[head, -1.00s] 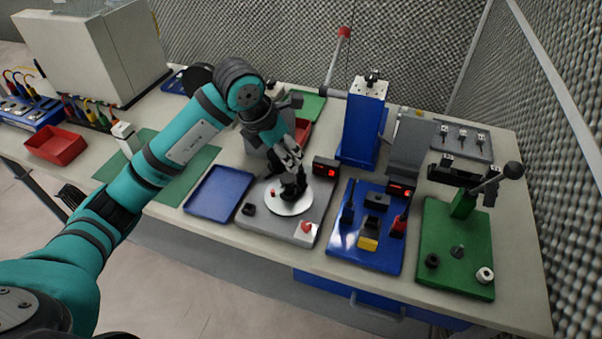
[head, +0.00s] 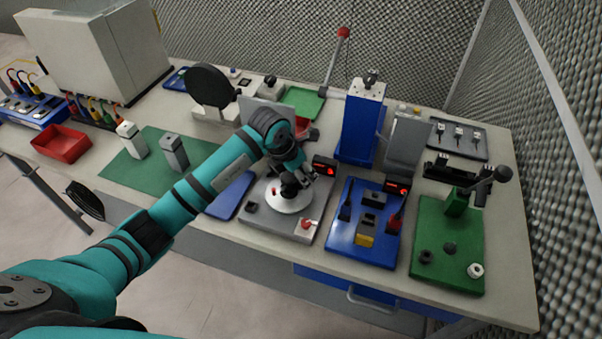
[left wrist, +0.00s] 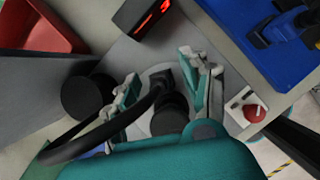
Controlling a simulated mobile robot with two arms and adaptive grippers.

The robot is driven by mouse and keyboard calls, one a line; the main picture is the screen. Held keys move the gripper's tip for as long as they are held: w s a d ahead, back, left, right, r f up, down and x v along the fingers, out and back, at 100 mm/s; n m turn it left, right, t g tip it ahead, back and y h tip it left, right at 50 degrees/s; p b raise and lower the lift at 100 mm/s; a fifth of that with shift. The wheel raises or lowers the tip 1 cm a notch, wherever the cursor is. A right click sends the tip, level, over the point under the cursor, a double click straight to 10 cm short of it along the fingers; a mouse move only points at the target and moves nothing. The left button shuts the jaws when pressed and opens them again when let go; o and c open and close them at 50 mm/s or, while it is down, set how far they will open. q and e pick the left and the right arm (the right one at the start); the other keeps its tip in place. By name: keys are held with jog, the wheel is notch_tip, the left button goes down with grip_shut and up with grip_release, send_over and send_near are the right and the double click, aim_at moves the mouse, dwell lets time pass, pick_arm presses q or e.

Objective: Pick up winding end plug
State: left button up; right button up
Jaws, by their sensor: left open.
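A dark plug-like piece (left wrist: 164,76) at the end of a thick black cable (left wrist: 110,130) shows in the left wrist view; I cannot tell for certain that it is the winding end plug. It is above a white round plate (left wrist: 150,75), close to a dark round part (left wrist: 170,121). My left gripper (left wrist: 168,75) is open, its fingers on either side of the plug-like piece, with no clear contact. In the head view my left gripper (head: 304,181) is low over the white plate (head: 290,203) and partly hides what is on it. My right gripper is not in view.
A blue fixture board (head: 350,256), green press board (head: 445,275) and blue press column (head: 360,125) stand to the right. A blue tray (head: 231,195) lies left, partly behind my arm.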

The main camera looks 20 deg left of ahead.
pick_arm(q)
grip_shut()
